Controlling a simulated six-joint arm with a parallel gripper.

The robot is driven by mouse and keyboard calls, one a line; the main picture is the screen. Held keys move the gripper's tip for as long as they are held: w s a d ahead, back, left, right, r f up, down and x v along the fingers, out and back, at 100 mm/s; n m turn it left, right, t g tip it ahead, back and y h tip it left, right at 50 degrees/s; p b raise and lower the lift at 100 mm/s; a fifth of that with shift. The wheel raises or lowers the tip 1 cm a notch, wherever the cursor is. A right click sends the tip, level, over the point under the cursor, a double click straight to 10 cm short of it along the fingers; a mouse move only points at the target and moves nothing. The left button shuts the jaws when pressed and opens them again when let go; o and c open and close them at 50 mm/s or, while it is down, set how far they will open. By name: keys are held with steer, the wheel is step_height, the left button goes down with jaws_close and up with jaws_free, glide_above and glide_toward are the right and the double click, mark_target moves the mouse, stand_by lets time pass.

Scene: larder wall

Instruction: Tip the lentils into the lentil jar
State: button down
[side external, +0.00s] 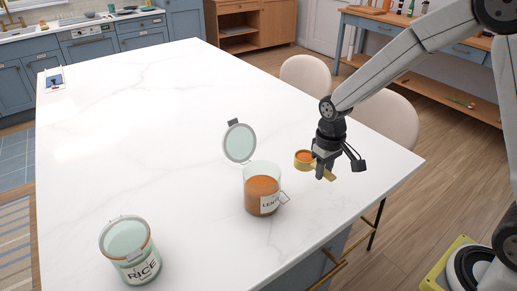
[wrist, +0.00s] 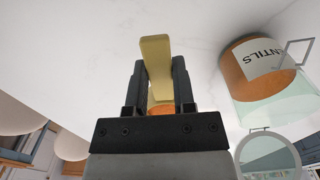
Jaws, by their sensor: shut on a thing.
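The lentil jar (side external: 262,190) is clear glass with a label, stands upright on the white table and holds orange lentils. Its round lid (side external: 240,142) is swung open at the back; the jar also shows in the wrist view (wrist: 258,72), at the right. My gripper (side external: 322,168) is shut on the handle of a yellow scoop (side external: 304,160), above the table to the right of the jar. The scoop's cup holds orange lentils and looks about level. In the wrist view, my gripper's fingers (wrist: 158,85) hold the handle, and little of the cup shows.
The white table (side external: 150,120) is otherwise largely clear, with a small card-like item (side external: 54,80) at the far left corner. Pale chairs (side external: 306,78) stand along the right edge.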

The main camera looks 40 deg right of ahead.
steer(key=shift+r, duration=3)
steer(key=shift+f, duration=3.05)
step_height(320, 180, up, 26)
steer(key=f, duration=0.1)
steer(key=w+a+r+m, duration=0.2)
steer(key=w+a+m, duration=0.2)
steer(key=w+a, duration=0.65)
steer(key=a+f+m, duration=0.2)
steer(key=a+m, duration=0.3)
steer(key=a, duration=1.2)
steer(key=shift+w+f, duration=0.2)
steer(key=shift+f, duration=1.05)
steer(key=shift+w+f, duration=0.2)
steer(key=shift+f, duration=1)
steer(key=s+d+r+t+y, duration=0.1)
steer(key=s+d+t+y, duration=0.4)
steer(key=shift+d+r, duration=0.15)
steer(key=shift+r, duration=0.2)
